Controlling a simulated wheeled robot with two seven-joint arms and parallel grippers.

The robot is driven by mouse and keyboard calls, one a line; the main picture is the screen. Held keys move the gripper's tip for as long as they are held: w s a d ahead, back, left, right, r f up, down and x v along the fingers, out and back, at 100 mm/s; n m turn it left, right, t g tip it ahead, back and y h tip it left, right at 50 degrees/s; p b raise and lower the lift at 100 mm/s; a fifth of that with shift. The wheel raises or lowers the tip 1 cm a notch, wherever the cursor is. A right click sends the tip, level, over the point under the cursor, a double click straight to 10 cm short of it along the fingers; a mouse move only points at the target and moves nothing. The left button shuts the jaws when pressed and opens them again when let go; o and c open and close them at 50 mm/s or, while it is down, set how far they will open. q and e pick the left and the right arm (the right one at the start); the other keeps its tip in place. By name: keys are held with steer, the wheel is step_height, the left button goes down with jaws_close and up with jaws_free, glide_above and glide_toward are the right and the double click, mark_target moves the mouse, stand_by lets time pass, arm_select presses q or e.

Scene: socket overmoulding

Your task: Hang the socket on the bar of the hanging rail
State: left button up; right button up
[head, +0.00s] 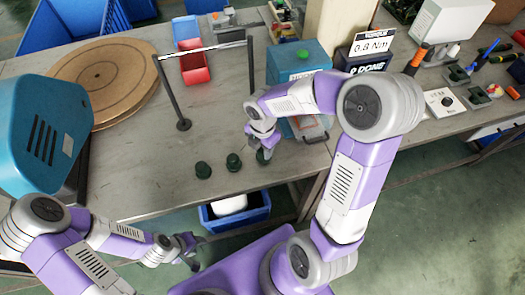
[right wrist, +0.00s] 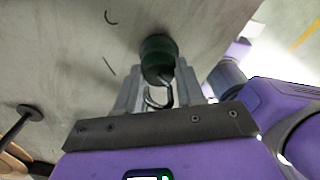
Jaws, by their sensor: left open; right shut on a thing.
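The hanging rail stands on the table in the head view, with a thin bar (head: 203,49) across two dark posts. Three dark green sockets sit in a row in front of it: a left one (head: 203,170), a middle one (head: 233,162) and a right one (head: 263,157). My right gripper (head: 262,146) is over the right socket and shut on its metal hook. In the right wrist view this socket (right wrist: 158,55) hangs beyond the fingers (right wrist: 157,92). I cannot tell whether it touches the table. My left gripper (head: 194,252) is open and empty, off the table's front edge.
A round wooden disc (head: 85,82) and a blue machine (head: 42,135) are left of the rail. A red bin (head: 194,68) is behind the bar, and a teal box (head: 299,62) stands right of it. A blue crate (head: 237,213) is below the table edge. The tabletop below the bar is clear.

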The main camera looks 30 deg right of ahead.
mark_target(262, 150)
steer(key=shift+f, duration=0.3)
steer(key=shift+f, duration=0.2)
steer(key=o, duration=1.1)
steer(key=shift+r, duration=0.1)
step_height(262, 150, up, 12)
steer(key=p, duration=0.4)
steer(key=shift+r+p, duration=0.15)
steer(key=shift+p, duration=0.25)
